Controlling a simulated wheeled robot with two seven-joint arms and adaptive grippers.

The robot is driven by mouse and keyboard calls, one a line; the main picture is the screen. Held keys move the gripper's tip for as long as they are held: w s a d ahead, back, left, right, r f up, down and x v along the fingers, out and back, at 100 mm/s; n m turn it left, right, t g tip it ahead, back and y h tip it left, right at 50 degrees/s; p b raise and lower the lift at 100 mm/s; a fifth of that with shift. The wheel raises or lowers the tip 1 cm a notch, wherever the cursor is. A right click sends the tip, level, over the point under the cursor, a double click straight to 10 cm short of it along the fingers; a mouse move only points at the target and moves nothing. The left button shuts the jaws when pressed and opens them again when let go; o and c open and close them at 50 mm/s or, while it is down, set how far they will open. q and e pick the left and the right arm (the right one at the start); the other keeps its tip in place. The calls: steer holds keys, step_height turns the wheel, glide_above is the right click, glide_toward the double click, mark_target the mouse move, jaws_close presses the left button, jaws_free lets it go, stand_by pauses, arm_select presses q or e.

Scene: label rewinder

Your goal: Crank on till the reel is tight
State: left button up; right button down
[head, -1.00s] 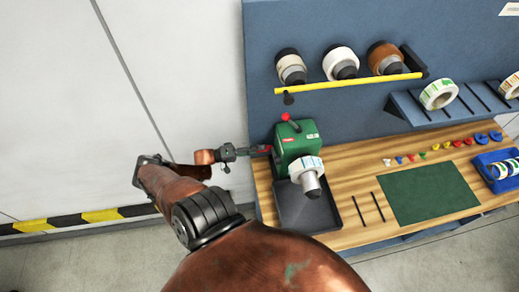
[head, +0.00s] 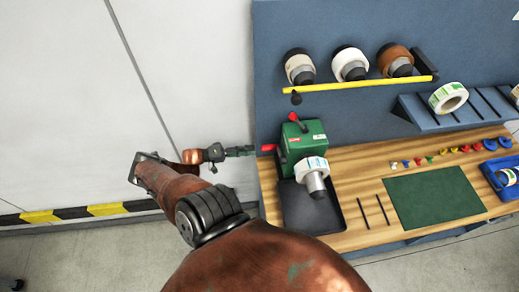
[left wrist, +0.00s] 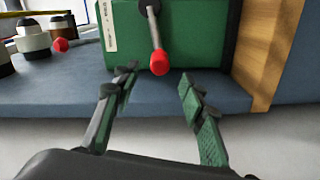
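The green rewinder (head: 301,146) stands at the left end of the wooden bench. A white label reel (head: 311,165) sits on its grey spindle at the front; I cannot tell how tight it is wound. The crank's red knob (head: 268,148) sticks out from the left side, and it shows in the left wrist view (left wrist: 158,62) at the end of its metal arm. My left gripper (head: 250,151) is just left of the knob. Its green-padded fingers (left wrist: 158,82) are spread, with the knob just beyond and between the tips, not held. My right gripper is out of view.
A black tray (head: 328,222) lies below the spindle. A second red knob (head: 293,116) tops the rewinder. Several rolls hang above a yellow bar (head: 360,84). A green mat (head: 434,196) and a blue bin (head: 490,177) lie to the right. Left of the bench is open floor.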

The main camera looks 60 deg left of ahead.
arm_select(q)
steer(key=shift+v, duration=2.1)
steer(key=s+d+f+m+g+y+b, duration=0.1)
steer(key=s+d+f+g+y+b, duration=0.1)
steer(key=f, duration=1.1)
steer(key=s+d+f+m+g+y+b, duration=0.1)
steer(key=d+f+m+g+y+b, duration=0.15)
steer(key=f, duration=0.95)
steer(key=s+d+f+m+g+y+b, duration=0.1)
steer(key=s+d+f+g+y+b, duration=0.15)
steer(key=f, duration=1.05)
steer(key=s+d+f+m+g+b, duration=0.3)
steer(key=s+d+f, duration=0.4)
steer(key=d+f, duration=0.5)
steer(key=s+d+f+m+g+b, duration=0.3)
steer(key=s+d+f, duration=0.5)
steer(key=d+f, duration=0.3)
steer(key=f+m+g, duration=0.1)
steer(key=g, duration=0.1)
steer(key=shift+d+g, duration=0.4)
steer(key=shift+w, duration=0.1)
